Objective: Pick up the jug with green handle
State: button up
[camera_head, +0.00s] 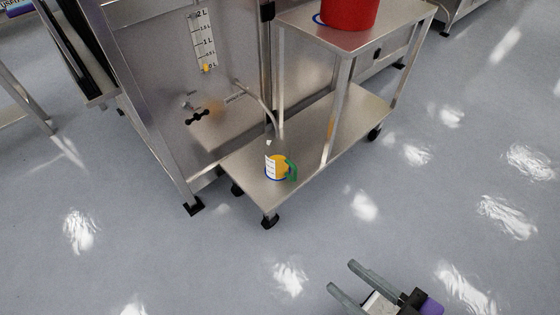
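The jug with green handle (276,167) stands upright on the lower shelf of a wheeled metal cart, near that shelf's front end. It looks white and yellow with a blue base rim, and its green handle (291,170) is on the right side. The end of a thin metal spout pipe (269,126) hangs just above it. My gripper (341,275) is at the bottom right, over the floor in the picture. Its two grey fingers are apart and point up and left toward the cart, with nothing between them. It is well away from the jug.
The cart's lower shelf (325,142) is otherwise bare; a cart leg (336,112) rises right of the jug. A red container (345,12) stands on the upper shelf. A metal vessel unit (150,70) with a litre scale (205,40) stands left. The floor (190,260) in front is clear.

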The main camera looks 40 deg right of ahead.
aim_at(278, 152)
jog(key=i+l+u, duration=0.15)
jog(key=l, duration=0.25)
jog(key=i+l+u, duration=0.1)
jog(key=l, duration=0.3)
jog(key=i+l+u, duration=0.15)
jog(key=l, duration=0.25)
jog(key=i+l+u, duration=0.15)
jog(key=l, duration=0.25)
jog(key=k, duration=0.05)
